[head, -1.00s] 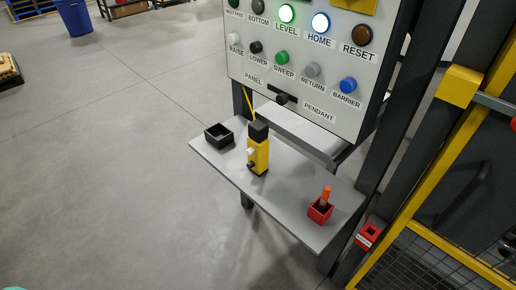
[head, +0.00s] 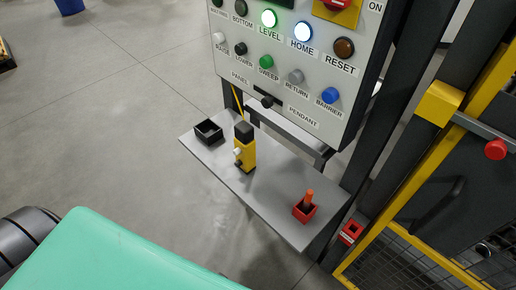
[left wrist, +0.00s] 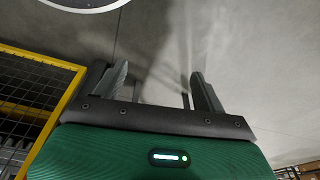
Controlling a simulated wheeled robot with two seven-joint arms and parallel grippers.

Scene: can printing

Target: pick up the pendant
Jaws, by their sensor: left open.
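The pendant (head: 246,152) is a yellow box with a black top and buttons on its side. It stands upright on the grey shelf (head: 225,172) below the control panel in the head view, with a yellow cord behind it. My left gripper (left wrist: 160,88) shows in the left wrist view with its two dark fingers apart and nothing between them, over bare grey floor. The pendant is not in the left wrist view. In the head view a green part of my arm covers the lower left, and no gripper fingers show. My right gripper is not seen.
A black tray (head: 208,131) sits at the shelf's left end and a red holder (head: 304,212) with an orange stick at its right. The control panel (head: 285,75) stands above. A yellow-framed mesh barrier (head: 400,250) is at the right; it also appears in the left wrist view.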

